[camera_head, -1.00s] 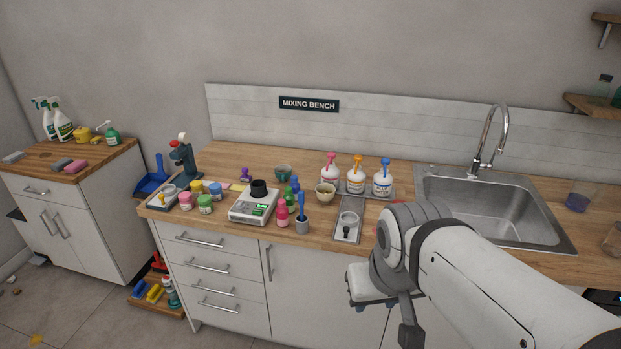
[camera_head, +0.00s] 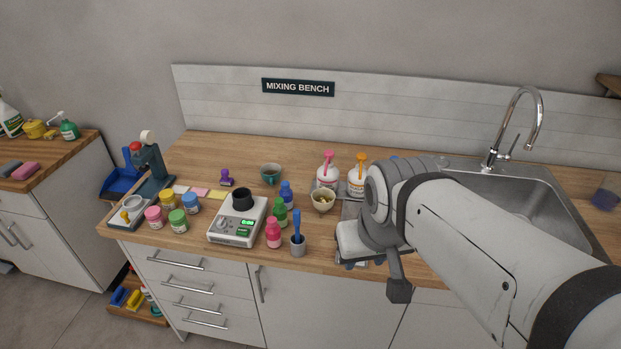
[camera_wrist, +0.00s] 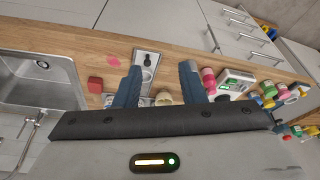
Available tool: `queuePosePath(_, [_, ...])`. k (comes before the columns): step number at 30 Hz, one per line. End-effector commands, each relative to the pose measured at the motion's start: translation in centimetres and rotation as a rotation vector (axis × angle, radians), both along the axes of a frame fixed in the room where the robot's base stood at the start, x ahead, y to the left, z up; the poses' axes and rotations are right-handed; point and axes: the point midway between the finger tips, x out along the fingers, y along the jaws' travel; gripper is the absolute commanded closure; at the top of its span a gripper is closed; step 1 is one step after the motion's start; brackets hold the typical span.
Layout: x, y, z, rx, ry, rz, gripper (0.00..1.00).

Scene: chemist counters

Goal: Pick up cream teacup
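The cream teacup (camera_head: 323,201) stands upright on the wooden counter, left of the pump bottles, with something yellowish inside. It also shows in the wrist view as a small cream cup (camera_wrist: 164,98), low between the fingers and partly hidden by my gripper body. My gripper (camera_wrist: 160,67) is open and empty, with two dark blue fingers spread apart. In the head view my gripper (camera_head: 364,262) hangs by the counter's front edge, right of and nearer than the teacup, not touching it.
A teal cup (camera_head: 270,173) stands behind left of the teacup. Green (camera_head: 280,213), blue (camera_head: 287,193) and pink (camera_head: 273,233) bottles, a grey pot (camera_head: 298,246) and a scale (camera_head: 237,225) crowd its left. Pump bottles (camera_head: 327,175) stand close behind. The sink (camera_head: 520,205) is at right.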

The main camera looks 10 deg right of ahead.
Motion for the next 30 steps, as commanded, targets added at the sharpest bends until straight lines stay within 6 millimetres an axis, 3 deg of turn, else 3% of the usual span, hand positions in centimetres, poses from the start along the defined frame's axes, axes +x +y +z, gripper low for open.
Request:
queuePosePath(5, [1.1, -0.1, 0.3, -0.028, 0.004, 0.058, 0.49])
queuePosePath(8, [3.4, -0.5, 0.6, -0.089, 0.012, 0.180, 0.41])
queuePosePath(14, [11.4, -1.0, 0.4, -0.292, 0.051, 0.647, 0.25])
queuePosePath(17, [15.8, -1.1, -0.5, -0.397, 0.079, 0.907, 0.25])
queuePosePath(24, [26.1, -0.7, -5.0, -0.626, 0.158, 1.545, 0.25])
queuePosePath(30, [32.7, 0.2, -10.5, -0.772, 0.226, 2.031, 0.25])
